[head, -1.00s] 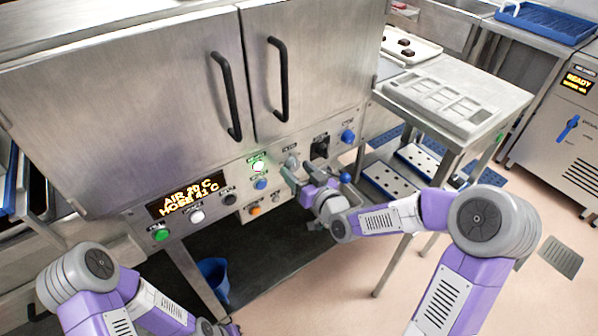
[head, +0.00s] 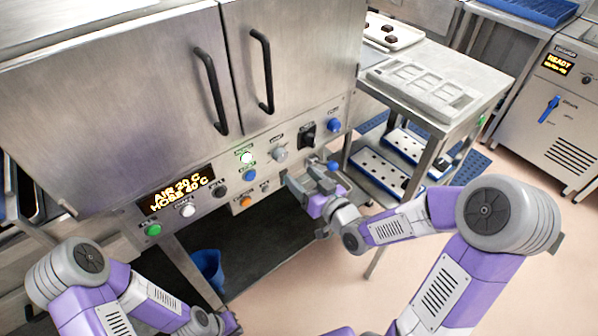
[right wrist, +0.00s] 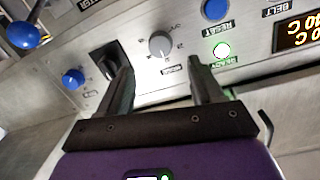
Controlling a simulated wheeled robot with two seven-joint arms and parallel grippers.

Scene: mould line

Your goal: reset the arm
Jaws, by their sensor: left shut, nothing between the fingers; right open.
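My right gripper (head: 300,181) is open and empty in front of the steel machine's control panel, a little below and right of a grey knob (head: 280,155). In the right wrist view, its two dark fingers (right wrist: 163,72) are apart, with the grey knob (right wrist: 160,45) beyond the gap and nothing between them. The right arm is bent, its elbow at the right. My left arm is folded low at the left. My left gripper (head: 231,325) is shut at the bottom edge of the head view, mostly cut off, and holds nothing.
The panel has a lit green lamp (head: 246,157), a blue button (head: 250,175), a black switch (head: 307,133) and a display (head: 180,190). A steel table (head: 480,75) with a grey mould tray (head: 425,88) stands right. A blue bucket (head: 208,268) is below. Floor at right front is open.

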